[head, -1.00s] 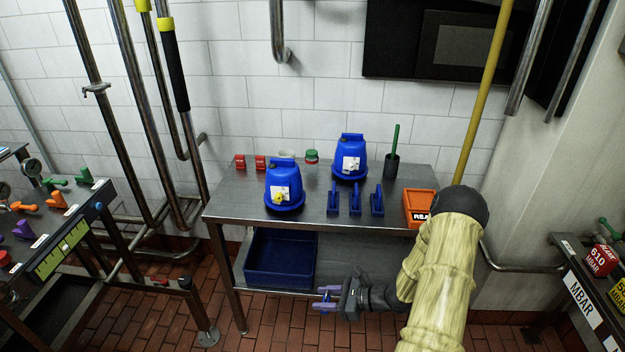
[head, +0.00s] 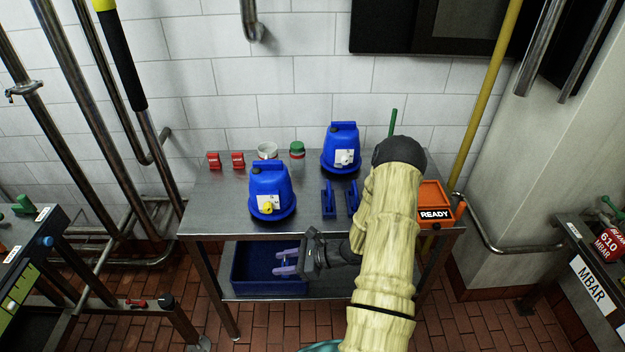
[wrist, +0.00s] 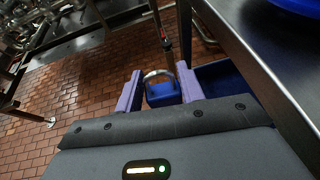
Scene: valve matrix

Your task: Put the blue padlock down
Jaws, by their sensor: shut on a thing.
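My gripper (head: 286,262), with purple fingers, is in front of the steel table at about lower-shelf height. In the wrist view my gripper (wrist: 161,90) is shut on the blue padlock (wrist: 164,95). The padlock has a blue body and a silver shackle, which points away from my palm. In the head view it is hard to make out against the blue bin (head: 308,286) behind it. The bin stands on the lower shelf, and its edge also shows right of the fingers in the wrist view (wrist: 224,82).
The steel table top (head: 225,205) holds two blue domed units (head: 270,188) (head: 341,150), two red items (head: 226,160), jars and upright blue pieces (head: 328,200). An orange READY box (head: 433,200) is at its right. The table edge is right of my fingers in the wrist view.

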